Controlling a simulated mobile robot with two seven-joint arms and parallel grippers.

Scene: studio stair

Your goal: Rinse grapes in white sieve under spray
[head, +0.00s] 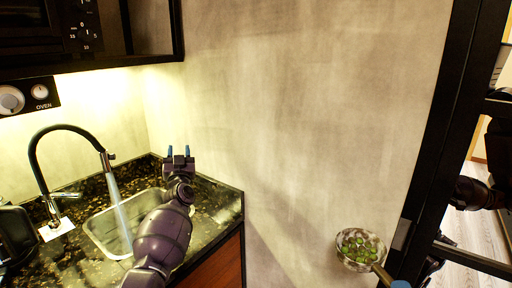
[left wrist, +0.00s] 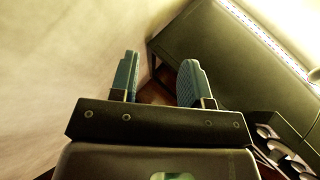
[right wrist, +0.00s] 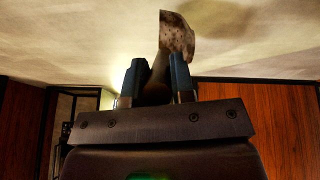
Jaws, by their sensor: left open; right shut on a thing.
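The sieve (head: 345,261), a speckled pale bowl with a handle, is at the lower right of the head view with green grapes (head: 358,246) in it. My right gripper (right wrist: 155,85) is shut on the sieve's dark handle; the sieve's side also shows in the right wrist view (right wrist: 177,36). In the head view only a blue fingertip of it (head: 401,284) shows at the bottom edge. My left gripper (head: 178,156) is open and empty above the back right of the sink. Spray (head: 119,207) runs from the black faucet (head: 36,160) into the sink basin (head: 98,229), far left of the sieve.
The dark speckled counter (head: 222,203) ends at a corner above a wooden cabinet front (head: 216,264). A black cabinet with an oven (head: 75,30) hangs over the left side. A black-framed opening (head: 425,140) stands at right. Bare wall lies between.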

